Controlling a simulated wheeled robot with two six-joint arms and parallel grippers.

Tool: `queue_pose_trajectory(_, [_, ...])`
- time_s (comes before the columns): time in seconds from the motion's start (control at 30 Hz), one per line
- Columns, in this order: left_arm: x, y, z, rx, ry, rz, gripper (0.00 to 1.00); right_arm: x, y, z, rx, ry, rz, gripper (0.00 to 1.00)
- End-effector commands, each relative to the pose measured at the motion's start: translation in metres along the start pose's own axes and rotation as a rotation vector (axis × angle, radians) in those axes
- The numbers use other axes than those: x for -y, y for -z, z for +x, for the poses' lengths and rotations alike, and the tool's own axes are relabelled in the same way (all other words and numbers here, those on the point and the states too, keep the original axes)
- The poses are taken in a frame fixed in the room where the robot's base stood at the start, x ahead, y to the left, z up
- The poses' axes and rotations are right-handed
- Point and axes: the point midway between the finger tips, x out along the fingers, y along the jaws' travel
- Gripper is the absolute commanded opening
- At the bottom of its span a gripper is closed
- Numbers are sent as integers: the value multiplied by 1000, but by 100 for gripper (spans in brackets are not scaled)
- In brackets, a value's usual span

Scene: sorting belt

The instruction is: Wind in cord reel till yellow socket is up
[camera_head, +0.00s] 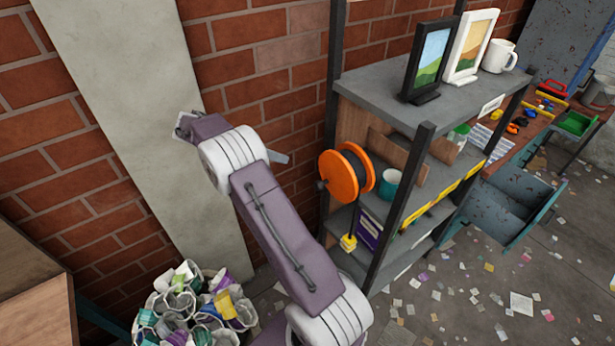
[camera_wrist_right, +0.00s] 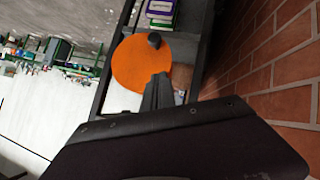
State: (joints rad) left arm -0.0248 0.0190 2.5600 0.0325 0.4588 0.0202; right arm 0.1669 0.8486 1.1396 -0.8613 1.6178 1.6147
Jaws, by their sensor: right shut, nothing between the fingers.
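The cord reel (camera_head: 338,178) has orange discs with dark cord wound between them and is mounted at the near end of the shelf unit. A dark cord hangs from it to the yellow socket (camera_head: 348,243), which is low, beside the lower shelf. My right gripper (camera_head: 280,158) is shut and empty, to the left of the reel and apart from it in the head view. In the right wrist view its closed fingers (camera_wrist_right: 157,95) point at the orange disc (camera_wrist_right: 135,62). A dark crank knob (camera_wrist_right: 154,40) stands out from the disc, beyond the fingertips. My left gripper is out of view.
The shelf unit (camera_head: 368,92) holds picture frames, a white mug (camera_head: 499,56) and a teal cup (camera_head: 388,184). A brick wall (camera_head: 265,85) runs behind my arm. A heap of cups (camera_head: 200,308) lies below it. Paper scraps litter the floor.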

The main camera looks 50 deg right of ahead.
Motion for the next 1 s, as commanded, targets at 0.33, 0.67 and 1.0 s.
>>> queue_pose_trajectory(0.33, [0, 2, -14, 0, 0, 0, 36, -3, 2, 74, 1, -6, -4, 0])
queue_pose_trajectory(0.67, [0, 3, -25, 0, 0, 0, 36, -2, -24, 112, 0, -3, -6, 0])
queue_pose_trajectory(1.0, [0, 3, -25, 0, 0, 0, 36, -1, -28, 116, 0, -1, -3, 0])
